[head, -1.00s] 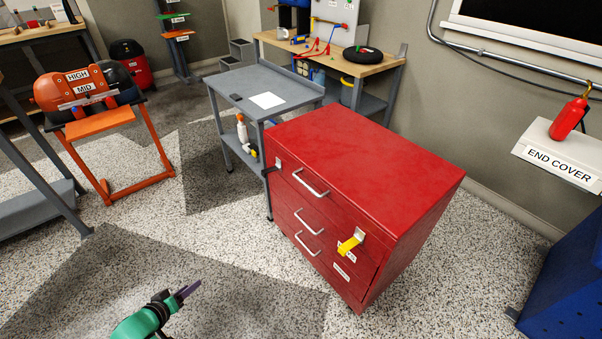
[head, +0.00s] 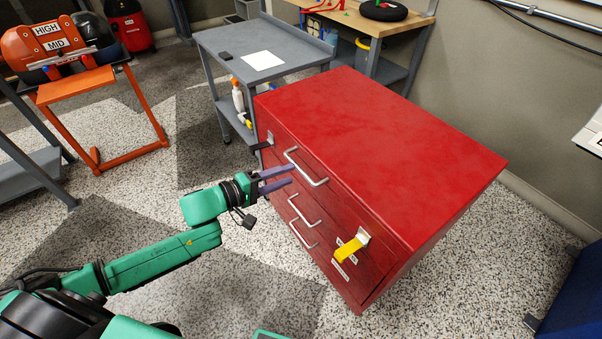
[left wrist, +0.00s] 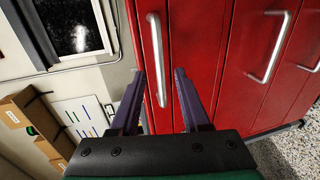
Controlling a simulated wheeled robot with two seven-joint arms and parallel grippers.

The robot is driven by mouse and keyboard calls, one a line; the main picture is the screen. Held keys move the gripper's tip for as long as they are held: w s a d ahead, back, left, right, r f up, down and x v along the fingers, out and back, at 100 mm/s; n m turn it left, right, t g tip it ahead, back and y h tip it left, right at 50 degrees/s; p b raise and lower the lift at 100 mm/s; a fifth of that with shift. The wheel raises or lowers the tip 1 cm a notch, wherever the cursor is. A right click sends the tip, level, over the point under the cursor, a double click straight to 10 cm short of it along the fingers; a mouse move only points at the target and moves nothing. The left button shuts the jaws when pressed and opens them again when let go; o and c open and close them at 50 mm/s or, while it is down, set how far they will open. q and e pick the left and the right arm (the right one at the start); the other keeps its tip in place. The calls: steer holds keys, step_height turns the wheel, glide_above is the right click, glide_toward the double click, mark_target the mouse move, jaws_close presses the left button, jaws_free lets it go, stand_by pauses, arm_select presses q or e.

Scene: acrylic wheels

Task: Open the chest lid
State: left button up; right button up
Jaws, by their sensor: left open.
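The red chest (head: 390,130) stands in the middle of the head view with its flat top lid shut. Its front has several silver bar handles; the uppermost one (head: 306,167) is just below the lid. A yellow latch piece (head: 350,249) sticks out at the front's right side, and a dark latch (head: 262,147) sits at the left corner. My left gripper (head: 291,176) is open and empty, close to the uppermost handle. In the left wrist view, a silver handle (left wrist: 156,58) appears between the two fingers; I cannot tell whether they touch it. My right gripper is out of view.
A grey cart (head: 293,62) with a white paper stands directly behind the chest's left side. An orange stand (head: 82,86) is at the left. A blue cabinet (head: 573,300) is at the right edge. Speckled floor is clear in front of the chest.

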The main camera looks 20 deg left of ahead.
mark_target(301, 168)
arm_select(q)
steer(key=x, duration=0.5)
steer(key=shift+w+d+f+b, duration=0.1)
steer(key=shift+w+d+b, duration=0.15)
steer(key=shift+b, duration=0.1)
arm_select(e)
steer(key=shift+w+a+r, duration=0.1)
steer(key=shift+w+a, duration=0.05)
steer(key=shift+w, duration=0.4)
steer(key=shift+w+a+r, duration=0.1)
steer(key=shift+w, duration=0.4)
arm_select(q)
steer(key=shift+a, duration=0.1)
jaws_close()
